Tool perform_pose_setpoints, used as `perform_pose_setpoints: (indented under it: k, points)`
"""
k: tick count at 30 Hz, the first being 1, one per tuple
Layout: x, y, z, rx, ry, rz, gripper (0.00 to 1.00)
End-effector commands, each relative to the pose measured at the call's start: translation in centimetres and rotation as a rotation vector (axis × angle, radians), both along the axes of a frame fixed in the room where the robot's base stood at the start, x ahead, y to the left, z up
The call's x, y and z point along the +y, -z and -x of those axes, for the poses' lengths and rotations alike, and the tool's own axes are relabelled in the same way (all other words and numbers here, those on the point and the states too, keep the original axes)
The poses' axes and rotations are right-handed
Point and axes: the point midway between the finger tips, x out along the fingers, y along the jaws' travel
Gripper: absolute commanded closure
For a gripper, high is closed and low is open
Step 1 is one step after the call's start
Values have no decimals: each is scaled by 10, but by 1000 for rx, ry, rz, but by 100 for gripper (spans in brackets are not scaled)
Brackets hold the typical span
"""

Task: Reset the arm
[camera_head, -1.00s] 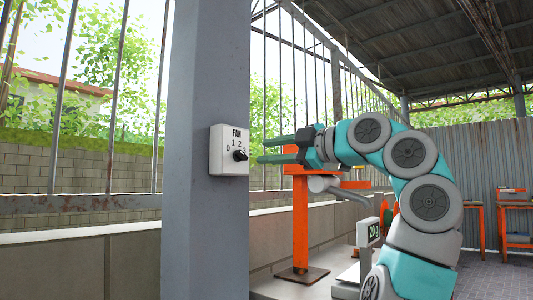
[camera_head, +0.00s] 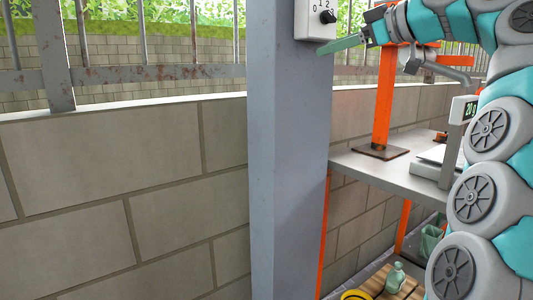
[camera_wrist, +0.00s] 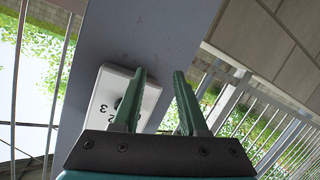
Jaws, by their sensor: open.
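My gripper (camera_head: 345,42) is at the upper right in the head view, beside the grey post and just right of the white fan switch (camera_head: 306,22). Only the lower part of the switch shows there, with its black knob. In the wrist view my gripper (camera_wrist: 160,92) has two green fingers apart with nothing between them. The fan switch (camera_wrist: 106,98) lies on the post behind the left finger, which hides part of its face and knob. My arm is bent and fills the right side of the head view.
The grey post (camera_head: 288,150) stands in the middle. Right of it a grey shelf (camera_head: 350,168) carries an orange stand (camera_head: 383,100) and a scale (camera_head: 437,172). A green bottle (camera_head: 395,277) is below. A block wall (camera_head: 120,180) and railing stand behind.

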Motion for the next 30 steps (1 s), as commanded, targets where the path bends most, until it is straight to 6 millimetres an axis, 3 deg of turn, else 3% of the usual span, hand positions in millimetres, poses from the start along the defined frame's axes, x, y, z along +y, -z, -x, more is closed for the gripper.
perform_pose_setpoints:
  k: [8, 14, 22, 30]
  points:
    - [46, 80, 17, 355, 31, -53, 57]
    - [72, 150, 45, 593, 99, -43, 57]
    - [88, 258, 108, 892, 241, 23, 57]
    - [75, 367, 195, 1143, 441, 126, 57]
